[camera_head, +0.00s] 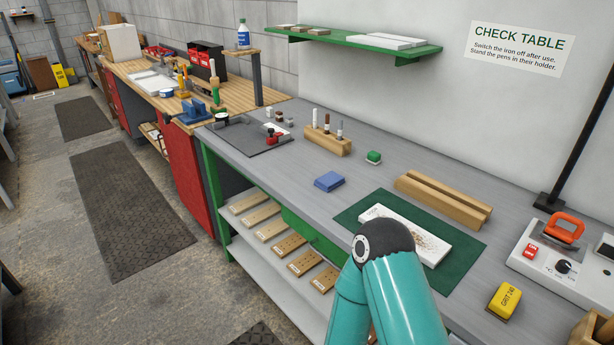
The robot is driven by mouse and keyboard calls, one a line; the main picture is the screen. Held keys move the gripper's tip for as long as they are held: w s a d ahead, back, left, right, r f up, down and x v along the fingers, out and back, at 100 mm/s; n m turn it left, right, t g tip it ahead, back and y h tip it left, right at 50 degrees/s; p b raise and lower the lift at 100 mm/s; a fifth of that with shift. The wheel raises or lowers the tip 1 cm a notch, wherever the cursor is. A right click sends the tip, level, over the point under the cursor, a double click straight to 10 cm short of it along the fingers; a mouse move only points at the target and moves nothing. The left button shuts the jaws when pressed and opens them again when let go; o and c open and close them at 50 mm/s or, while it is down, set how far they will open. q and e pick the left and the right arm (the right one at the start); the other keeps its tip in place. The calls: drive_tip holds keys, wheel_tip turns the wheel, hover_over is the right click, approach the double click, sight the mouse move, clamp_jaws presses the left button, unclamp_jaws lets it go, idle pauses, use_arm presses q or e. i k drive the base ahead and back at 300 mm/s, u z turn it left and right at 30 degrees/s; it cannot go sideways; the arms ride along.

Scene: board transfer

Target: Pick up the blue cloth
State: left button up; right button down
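The blue cloth (329,181) lies as a small folded block on the grey table top, near its front edge and left of the green mat (461,255). Nothing touches it. Neither of my grippers shows in the head view. A teal arm of mine with a dark joint rises from the bottom middle, in front of the mat's near side.
A white board (378,211) with brown specks lies on the mat, partly hidden by my arm. The iron station (563,247) is at right. Table around the cloth is clear.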

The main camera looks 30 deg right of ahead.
sight(331, 180)
drive_tip(key=z, duration=1.3)
drive_tip(key=k, duration=0.5)
drive_tip(key=u, duration=1.6)
drive_tip(key=i, duration=1.75)
drive_tip(key=u, duration=0.1)
